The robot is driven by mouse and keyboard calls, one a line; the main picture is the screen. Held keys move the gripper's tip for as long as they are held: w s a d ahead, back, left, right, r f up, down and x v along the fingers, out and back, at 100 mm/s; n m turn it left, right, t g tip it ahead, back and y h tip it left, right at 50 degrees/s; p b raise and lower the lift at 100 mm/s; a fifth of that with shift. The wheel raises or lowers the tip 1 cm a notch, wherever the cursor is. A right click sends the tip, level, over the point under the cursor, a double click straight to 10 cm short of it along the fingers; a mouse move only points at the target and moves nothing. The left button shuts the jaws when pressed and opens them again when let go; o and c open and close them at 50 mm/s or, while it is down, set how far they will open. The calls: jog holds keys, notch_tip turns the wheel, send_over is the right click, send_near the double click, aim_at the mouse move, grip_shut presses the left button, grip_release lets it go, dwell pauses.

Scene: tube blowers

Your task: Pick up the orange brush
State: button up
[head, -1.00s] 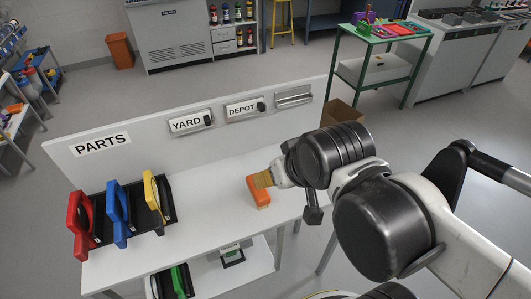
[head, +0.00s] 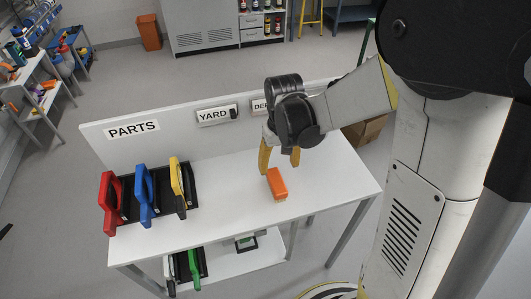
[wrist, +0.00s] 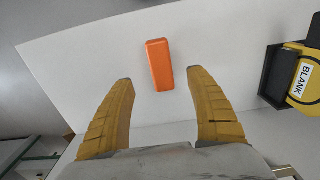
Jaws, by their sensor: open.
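The orange brush (head: 277,184) lies on the white table, right of its middle. It also shows in the wrist view (wrist: 159,65), beyond my fingertips and between their lines. My gripper (head: 279,158) is open, with its yellow fingers pointing down over the table just behind and above the brush. In the wrist view my two fingers (wrist: 163,80) are spread apart with nothing between them. The brush is apart from both fingers.
Red (head: 109,203), blue (head: 145,193) and yellow (head: 178,183) tube blowers stand in a black rack on the table's left. A back panel with a PARTS sign (head: 132,129) runs behind. A lower shelf holds green items (head: 190,267). Bare table surrounds the brush.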

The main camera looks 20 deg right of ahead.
aim_at(277, 181)
jog(key=f+b, duration=0.1)
jog(key=f, duration=0.3)
jog(key=f+b, duration=0.2)
jog(key=f, duration=0.1)
jog(key=f+b, duration=0.1)
jog(key=f, duration=0.3)
jog(key=shift+w+f, duration=0.25)
jog(key=shift+f, duration=0.1)
jog(key=shift+r, duration=0.1)
jog(key=c, duration=1.4)
jog(key=shift+r, duration=0.1)
grip_shut()
